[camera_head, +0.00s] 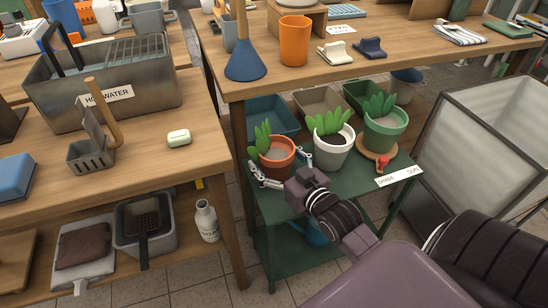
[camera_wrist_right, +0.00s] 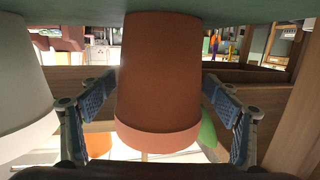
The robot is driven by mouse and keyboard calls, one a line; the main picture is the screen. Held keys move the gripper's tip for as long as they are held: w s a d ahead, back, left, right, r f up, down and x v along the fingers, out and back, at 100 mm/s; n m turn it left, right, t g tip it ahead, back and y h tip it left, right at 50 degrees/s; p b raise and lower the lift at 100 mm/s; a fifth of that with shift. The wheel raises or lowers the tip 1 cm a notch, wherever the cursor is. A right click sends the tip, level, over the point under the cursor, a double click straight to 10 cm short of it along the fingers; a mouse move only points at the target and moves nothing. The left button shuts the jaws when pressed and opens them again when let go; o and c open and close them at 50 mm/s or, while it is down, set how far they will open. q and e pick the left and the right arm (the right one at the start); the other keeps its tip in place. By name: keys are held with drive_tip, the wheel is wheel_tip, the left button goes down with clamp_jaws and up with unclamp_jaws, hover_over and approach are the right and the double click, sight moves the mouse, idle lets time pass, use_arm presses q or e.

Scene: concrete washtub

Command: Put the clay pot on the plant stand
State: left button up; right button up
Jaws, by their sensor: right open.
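The clay pot (camera_head: 275,160), orange-brown with a green succulent, is upright at the left end of the green plant stand (camera_head: 328,187). The pot fills the middle of the right wrist view (camera_wrist_right: 158,80), where the picture is upside down and its base meets the stand's green top. My right gripper (camera_head: 283,168) is open, with one finger on each side of the pot. My left gripper is not in view.
A white pot (camera_head: 334,150) stands just right of the clay pot. A green pot (camera_head: 385,130) stands farther right on a saucer (camera_head: 368,153). A shade/sun label (camera_head: 398,176) and small red item (camera_head: 382,162) are at the front right. A wooden bench (camera_head: 220,170) is close on the left.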

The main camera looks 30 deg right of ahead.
drive_tip(key=shift+s+r, duration=0.1)
drive_tip(key=shift+s, duration=0.05)
use_arm(q)
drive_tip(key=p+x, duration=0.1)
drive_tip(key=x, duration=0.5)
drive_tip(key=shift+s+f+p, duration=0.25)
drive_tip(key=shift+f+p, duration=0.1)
drive_tip(key=shift+p, duration=0.05)
use_arm(e)
drive_tip(key=s, duration=0.4)
drive_tip(key=s+r, duration=0.1)
drive_tip(key=s, duration=0.2)
drive_tip(key=s+r, duration=0.1)
drive_tip(key=s, duration=0.3)
drive_tip(key=shift+s+a, duration=0.15)
drive_tip(key=shift+s, duration=0.15)
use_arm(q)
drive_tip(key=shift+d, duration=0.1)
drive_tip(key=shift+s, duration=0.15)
use_arm(e)
drive_tip(key=shift+f, duration=0.15)
